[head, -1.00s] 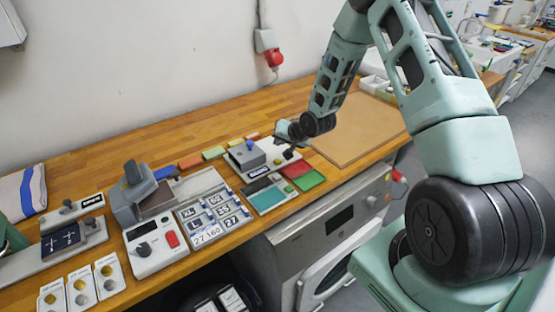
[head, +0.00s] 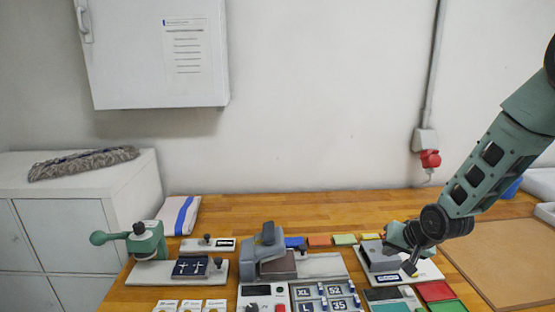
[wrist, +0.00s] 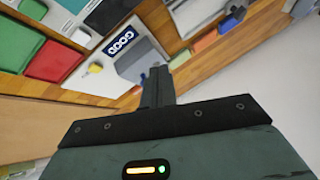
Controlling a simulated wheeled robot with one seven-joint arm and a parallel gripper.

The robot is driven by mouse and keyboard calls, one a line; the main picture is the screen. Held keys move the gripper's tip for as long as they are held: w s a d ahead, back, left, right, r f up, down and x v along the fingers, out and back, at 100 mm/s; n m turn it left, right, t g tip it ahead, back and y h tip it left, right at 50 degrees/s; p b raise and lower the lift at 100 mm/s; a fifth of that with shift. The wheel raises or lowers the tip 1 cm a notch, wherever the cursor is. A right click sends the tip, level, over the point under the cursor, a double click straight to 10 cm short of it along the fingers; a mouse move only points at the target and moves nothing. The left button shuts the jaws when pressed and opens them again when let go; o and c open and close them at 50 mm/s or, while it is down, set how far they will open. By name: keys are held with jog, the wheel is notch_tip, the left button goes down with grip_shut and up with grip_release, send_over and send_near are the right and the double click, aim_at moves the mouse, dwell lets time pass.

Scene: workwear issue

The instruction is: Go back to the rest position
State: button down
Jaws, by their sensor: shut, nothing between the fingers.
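My gripper (head: 409,270) is at the right of the wooden bench, low over a white station with a grey box (head: 384,262). My arm reaches in from the right edge of the head view. The fingers (wrist: 157,86) look shut together and empty in the wrist view. There the station's dark "GOOD" label (wrist: 121,41) and grey block (wrist: 132,64) lie just beyond the fingertips. I cannot tell whether the fingers touch the station.
Red (head: 435,291) and green (head: 447,306) pads lie beside the station, with a brown board (head: 505,262) to the right. A grey press (head: 262,250) and a green hand press (head: 140,241) stand to the left. A wall cabinet (head: 158,55) hangs above. A red plug (head: 430,159) is on the wall.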

jog(key=s+a+r+n+g+b, duration=0.2)
jog(key=s+a+r+n, duration=0.15)
jog(key=s+a, duration=0.55)
jog(key=s+a+r+n+g+b, duration=0.1)
jog(key=s+a+n, duration=0.1)
jog(key=s, duration=0.6)
jog(key=s+a+r+n+g+h+b, duration=0.1)
jog(key=s+a+n+g, duration=0.1)
jog(key=s, duration=0.7)
jog(key=s+a+r+n+g, duration=0.1)
jog(key=s+a+r+n, duration=0.1)
jog(key=s, duration=0.6)
jog(key=shift+s+a+n+g+b, duration=0.3)
jog(key=shift+a+n+g+b, duration=0.1)
jog(key=shift+a+n, duration=0.5)
jog(key=shift+w+d+r, duration=0.1)
